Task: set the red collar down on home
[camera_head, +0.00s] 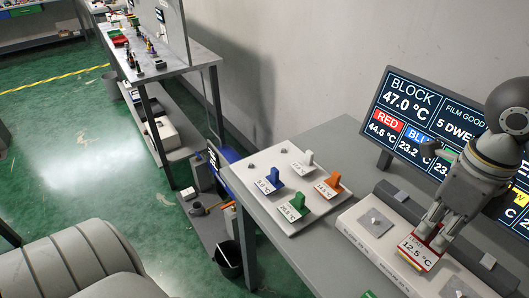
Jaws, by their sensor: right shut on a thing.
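My right gripper (432,236) reaches down from the upper right and is shut on the red collar (408,261). The collar shows a red edge beside a white label reading 12.5 °C. It is over the middle of the long white block (352,232); I cannot tell whether it touches the block. The jaws hide much of the collar. A pale tray (289,228) to the left bears blue (273,178), white (307,159), orange (333,179) and green (297,203) pieces with temperature labels. No place marked home can be read. My left gripper is not in view.
A display (400,105) behind the block lists temperatures, with red at 44.6 °C. Square metal plates (376,222) sit on the block. The grey table (310,262) is bare between tray and block. Another bench (180,62) stands at the back left.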

